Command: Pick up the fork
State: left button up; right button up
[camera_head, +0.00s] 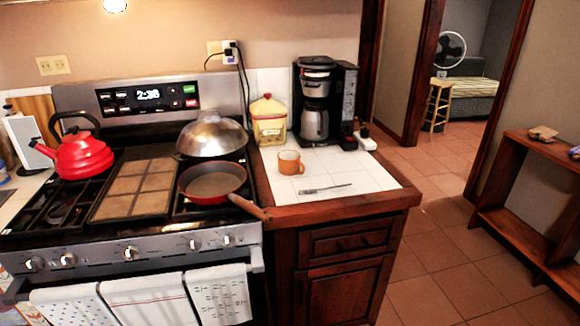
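A metal fork (325,189) lies flat on the white tiled countertop (370,174), to the right of the stove. It lies roughly left to right, close to the counter's wooden front edge. An orange mug (290,162) stands just behind its left end, apart from it. Nothing covers the fork. Neither of my grippers shows in the head view.
A red frying pan (212,184) sits on the stove, its wooden handle (250,207) reaching over the counter left of the fork. A coffee maker (325,104) and a yellow canister (268,120) stand behind. Tile right of the fork is clear, as is the floor (425,285).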

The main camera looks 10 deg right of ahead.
aim_at(311, 191)
jog(key=i+l+u, duration=0.1)
jog(key=l, duration=0.25)
jog(key=i+l+u, duration=0.1)
jog(key=i+l, duration=0.15)
jog(key=l, duration=0.15)
jog(key=i+l+u, duration=0.1)
jog(key=l, duration=0.3)
jog(key=i+l+u, duration=0.1)
jog(key=l, duration=0.3)
jog(key=i, duration=0.05)
